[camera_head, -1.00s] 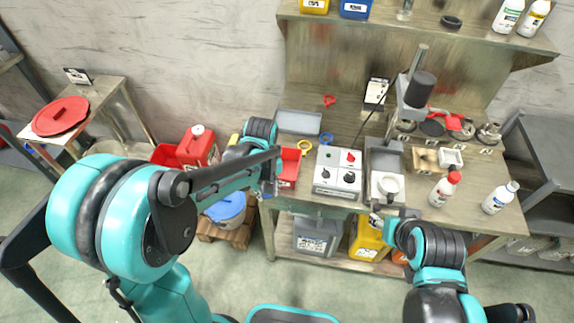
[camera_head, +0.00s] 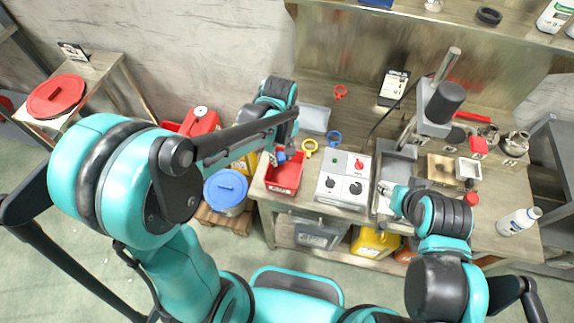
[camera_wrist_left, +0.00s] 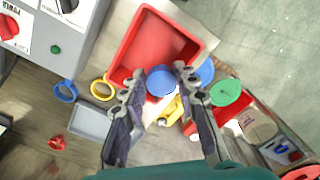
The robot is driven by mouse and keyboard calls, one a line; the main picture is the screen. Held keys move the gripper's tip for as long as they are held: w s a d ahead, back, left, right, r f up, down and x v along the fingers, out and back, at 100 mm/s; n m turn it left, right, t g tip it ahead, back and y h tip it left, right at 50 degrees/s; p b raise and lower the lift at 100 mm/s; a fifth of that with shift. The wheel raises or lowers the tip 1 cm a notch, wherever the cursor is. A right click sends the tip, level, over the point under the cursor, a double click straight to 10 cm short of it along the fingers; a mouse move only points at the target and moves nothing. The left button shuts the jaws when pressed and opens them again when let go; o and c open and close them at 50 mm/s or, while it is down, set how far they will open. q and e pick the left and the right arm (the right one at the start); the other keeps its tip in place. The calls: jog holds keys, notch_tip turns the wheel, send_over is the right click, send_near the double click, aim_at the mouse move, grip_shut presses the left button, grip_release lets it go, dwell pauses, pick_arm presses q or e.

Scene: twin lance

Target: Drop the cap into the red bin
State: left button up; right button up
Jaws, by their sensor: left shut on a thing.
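My left gripper (camera_wrist_left: 160,78) is shut on the blue cap (camera_wrist_left: 160,81), which sits between its fingertips. In the wrist view the cap overlaps the near edge of the red bin (camera_wrist_left: 134,48), whose floor looks empty. In the head view the left gripper (camera_head: 279,155) is at the back left of the red bin (camera_head: 285,180), with the blue cap (camera_head: 281,154) partly hidden at its tips. I cannot tell the cap's exact height above the bin. My right gripper (camera_head: 385,189) is by the grey tray right of the control box; its fingers are too small to read.
The control box (camera_head: 343,180) stands right of the bin. Blue (camera_head: 333,138) and yellow (camera_head: 310,147) rings and a grey tray (camera_head: 313,118) lie behind. A blue-lidded drum (camera_head: 226,188) stands on a pallet to the left. A stand (camera_head: 440,110) and bottle (camera_head: 519,221) are to the right.

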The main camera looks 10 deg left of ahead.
pick_arm(q)
jog(key=shift+s+f, duration=0.2)
jog(key=shift+f, duration=0.25)
notch_tip(320, 180, down, 4)
jog(key=b, duration=0.3)
jog(key=shift+w+b, duration=0.1)
jog(key=shift+b, duration=0.25)
jog(key=shift+f, duration=0.35)
jog(key=o, duration=0.8)
notch_tip(320, 180, up, 12)
jog(key=shift+r, duration=0.1)
